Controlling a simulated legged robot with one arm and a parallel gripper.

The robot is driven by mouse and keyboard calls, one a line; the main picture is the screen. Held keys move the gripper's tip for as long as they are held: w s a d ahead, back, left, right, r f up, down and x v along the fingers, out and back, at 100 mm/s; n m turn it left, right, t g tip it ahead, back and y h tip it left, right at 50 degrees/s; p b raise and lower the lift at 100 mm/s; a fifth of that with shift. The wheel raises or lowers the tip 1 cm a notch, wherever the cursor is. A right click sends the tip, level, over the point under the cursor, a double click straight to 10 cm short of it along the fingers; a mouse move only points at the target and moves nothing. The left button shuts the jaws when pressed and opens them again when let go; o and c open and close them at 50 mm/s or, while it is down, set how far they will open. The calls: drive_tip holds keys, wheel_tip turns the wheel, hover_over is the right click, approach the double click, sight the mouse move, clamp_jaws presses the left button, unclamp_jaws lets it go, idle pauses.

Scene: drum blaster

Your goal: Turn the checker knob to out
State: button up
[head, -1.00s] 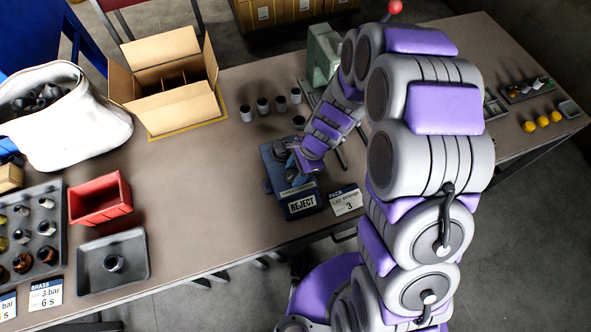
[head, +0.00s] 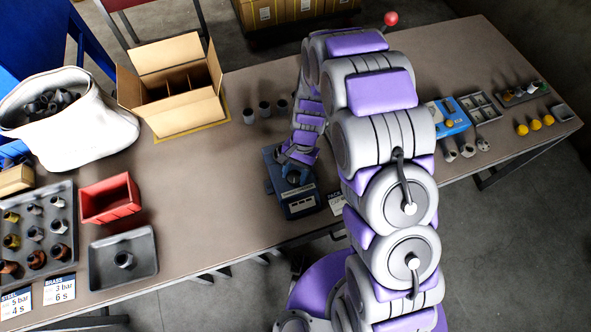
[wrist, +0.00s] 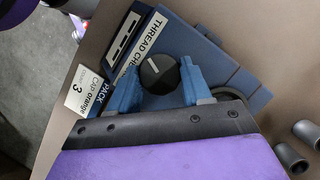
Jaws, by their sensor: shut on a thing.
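The blue thread checker (head: 303,204) stands near the front edge of the table, below my gripper (head: 296,163). In the wrist view its top plate (wrist: 212,52) carries a round black knob (wrist: 158,72) with a white pointer line, slanting toward the upper left. My gripper (wrist: 159,82) is shut on the knob, with one blue finger on each side of it. A "THREAD CH…" label (wrist: 139,49) is beside the knob, its end hidden by a finger. The position marks around the knob are not readable.
A "PACK, CAP orange, 3" card (wrist: 88,92) lies beside the checker. Grey cups (head: 265,107) stand behind it. An open carton (head: 178,112), a red bin (head: 110,200) and a grey tray (head: 150,262) are to the left. The table between is clear.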

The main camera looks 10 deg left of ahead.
drive_tip(key=shift+w+a+n+h+p, duration=0.1)
drive_tip(key=shift+n+h+p, duration=0.3)
drive_tip(key=shift+n, duration=0.75)
drive_tip(key=shift+w+a+n+h+p, duration=0.15)
drive_tip(key=shift+n+h, duration=0.35)
drive_tip(key=shift+n, duration=0.65)
drive_tip(key=shift+s, duration=0.15)
drive_tip(key=o, duration=1)
drive_tip(key=shift+p+v, duration=1.05)
drive_tip(key=shift+v, duration=7.6)
drive_tip(key=shift+a, duration=0.1)
